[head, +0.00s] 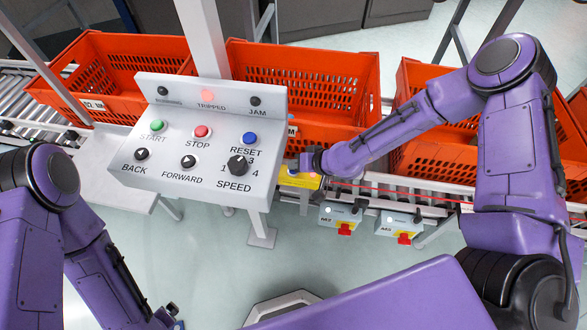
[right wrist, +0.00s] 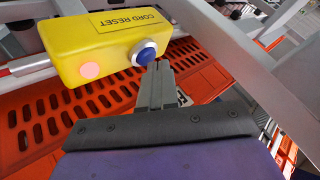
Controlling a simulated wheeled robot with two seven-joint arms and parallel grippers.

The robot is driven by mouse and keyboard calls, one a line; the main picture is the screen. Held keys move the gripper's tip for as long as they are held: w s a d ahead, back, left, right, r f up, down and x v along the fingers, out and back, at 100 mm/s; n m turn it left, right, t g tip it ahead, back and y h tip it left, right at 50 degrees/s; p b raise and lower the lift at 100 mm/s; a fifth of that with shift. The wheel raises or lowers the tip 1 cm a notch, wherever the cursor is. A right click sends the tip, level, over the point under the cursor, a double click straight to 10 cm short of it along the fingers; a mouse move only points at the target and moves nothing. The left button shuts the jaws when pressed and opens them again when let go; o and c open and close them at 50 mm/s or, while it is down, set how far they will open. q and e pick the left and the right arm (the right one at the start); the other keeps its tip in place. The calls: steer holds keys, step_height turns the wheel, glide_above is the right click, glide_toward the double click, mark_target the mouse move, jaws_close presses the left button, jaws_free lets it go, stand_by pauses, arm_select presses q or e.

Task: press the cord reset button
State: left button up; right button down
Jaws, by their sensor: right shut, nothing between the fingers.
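The yellow cord reset box (right wrist: 105,45) fills the upper left of the right wrist view, labelled CORD RESET. Its blue round button (right wrist: 144,53) has a white collar, and a pale red lamp (right wrist: 93,69) glows on the same face. In the head view the box (head: 302,181) is partly hidden by my right gripper (head: 301,166). My right gripper's fingers (right wrist: 161,66) are shut and empty, with their tips right beside the button's lower right edge. I cannot tell whether they touch it. My left gripper (head: 172,322) shows only partly at the bottom of the head view.
A grey control panel (head: 190,180) stands left of the box, with its TRIPPED lamp (head: 208,95) lit red. Several orange totes (head: 330,70) sit on the roller conveyor behind. A red cord (head: 400,191) runs right along the conveyor, above switch boxes (head: 340,216).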

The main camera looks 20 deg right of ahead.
steer(key=shift+f, duration=0.25)
stand_by(0.4)
steer(key=shift+r+p, duration=0.6)
steer(key=shift+r, duration=0.3)
step_height(320, 180, up, 5)
steer(key=p, duration=0.4)
steer(key=shift+r, duration=0.1)
stand_by(0.4)
